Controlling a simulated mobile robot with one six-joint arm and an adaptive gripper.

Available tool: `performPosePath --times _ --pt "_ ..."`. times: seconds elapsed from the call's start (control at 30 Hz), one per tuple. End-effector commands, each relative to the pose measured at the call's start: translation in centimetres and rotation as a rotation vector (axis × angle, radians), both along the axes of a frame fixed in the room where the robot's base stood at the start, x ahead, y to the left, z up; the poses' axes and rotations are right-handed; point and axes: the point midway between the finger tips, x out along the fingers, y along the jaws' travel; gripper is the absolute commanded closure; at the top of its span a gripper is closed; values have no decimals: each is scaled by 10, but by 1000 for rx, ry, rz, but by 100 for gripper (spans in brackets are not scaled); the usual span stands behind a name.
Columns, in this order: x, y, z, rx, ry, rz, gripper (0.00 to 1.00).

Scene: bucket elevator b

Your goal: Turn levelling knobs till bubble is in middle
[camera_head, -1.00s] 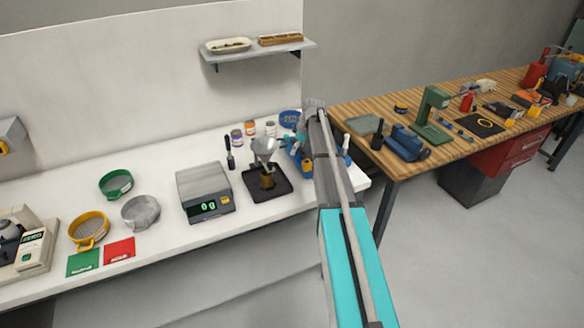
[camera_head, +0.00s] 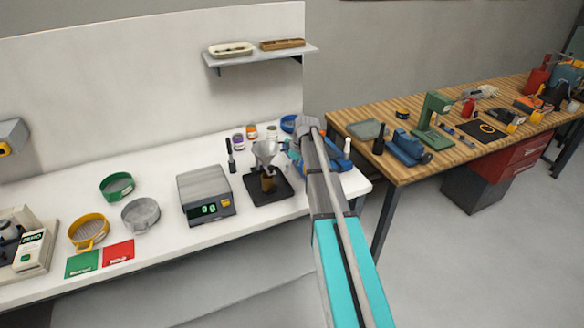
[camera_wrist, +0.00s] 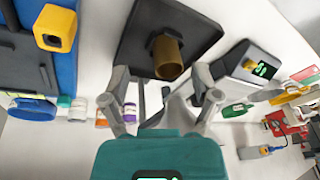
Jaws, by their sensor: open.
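A grey scale (camera_head: 205,193) with a lit green display stands on the white bench; it also shows in the wrist view (camera_wrist: 243,66). A second, pale instrument (camera_head: 30,248) stands at the far left, cut by the picture edge. I cannot make out a levelling knob or a bubble on either. My gripper (camera_wrist: 162,98) is open in the wrist view, with nothing seen between its fingertips. It is above the bench near a dark tray (camera_wrist: 205,38) bearing a brown cup (camera_wrist: 167,57).
A blue tray (camera_head: 350,181) is partly behind my arm. Sieves (camera_head: 88,232) and red and green cards (camera_head: 118,251) lie left. A wooden bench (camera_head: 420,168) with tools is at right.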

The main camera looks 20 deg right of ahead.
Motion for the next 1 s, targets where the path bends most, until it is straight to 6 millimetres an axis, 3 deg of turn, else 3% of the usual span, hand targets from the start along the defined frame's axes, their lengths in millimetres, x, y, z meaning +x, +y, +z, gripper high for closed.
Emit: performPosePath --times 0.2,0.37,0.57,0.8,1.0 --pt "-5 5 0 -1 5 -6 21" --pt "-30 28 -1 -9 31 -46 21" --pt "-94 81 -4 -39 96 -163 21" --pt "-194 142 -6 -103 174 -361 21" --pt "-255 170 -7 -151 203 -497 21"
